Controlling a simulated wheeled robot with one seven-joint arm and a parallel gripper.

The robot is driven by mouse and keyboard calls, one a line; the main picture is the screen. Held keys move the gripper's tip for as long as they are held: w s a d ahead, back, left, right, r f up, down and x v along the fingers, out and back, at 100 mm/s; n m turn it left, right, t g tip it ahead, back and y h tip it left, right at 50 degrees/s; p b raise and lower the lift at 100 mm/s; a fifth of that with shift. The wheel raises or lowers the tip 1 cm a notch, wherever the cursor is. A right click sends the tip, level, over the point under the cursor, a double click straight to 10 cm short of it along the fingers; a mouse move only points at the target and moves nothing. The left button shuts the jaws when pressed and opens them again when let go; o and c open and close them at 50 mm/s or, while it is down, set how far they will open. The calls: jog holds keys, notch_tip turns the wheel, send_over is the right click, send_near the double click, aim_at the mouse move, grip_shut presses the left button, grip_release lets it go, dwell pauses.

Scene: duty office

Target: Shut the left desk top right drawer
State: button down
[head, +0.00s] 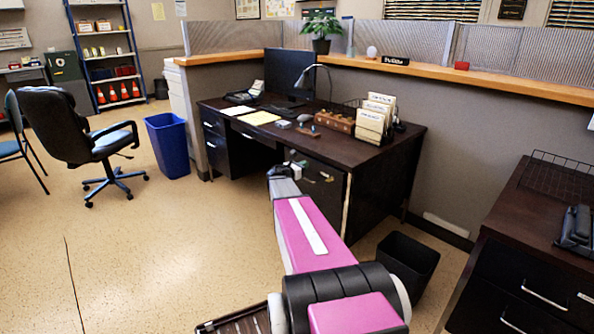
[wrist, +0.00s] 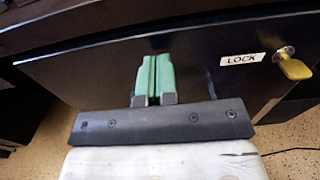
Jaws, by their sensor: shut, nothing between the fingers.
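The dark wood desk (head: 390,150) stands against the partition in the head view. Its top right drawer front (head: 325,173) is partly behind my arm. In the wrist view the dark drawer front (wrist: 215,90) fills the middle, with a white LOCK label (wrist: 242,59) and a yellow key (wrist: 294,68) at its right. A thin light edge runs along its top, below the desk top. Any remaining gap there is too fine to judge. My gripper (wrist: 152,60) is shut and empty, its green fingertips close to the drawer front, left of the label. Contact cannot be told.
A black bin (head: 408,262) stands on the floor right of the desk. A blue bin (head: 167,145) and an office chair (head: 85,135) are at the left. Another desk (head: 500,235) is at the right edge. The floor left of my arm is clear.

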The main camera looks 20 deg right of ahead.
aim_at(311, 162)
jog(key=shift+x, duration=0.9)
jog(key=shift+x, duration=1.2)
jog(key=shift+w+d, duration=0.1)
jog(key=v, duration=1.5)
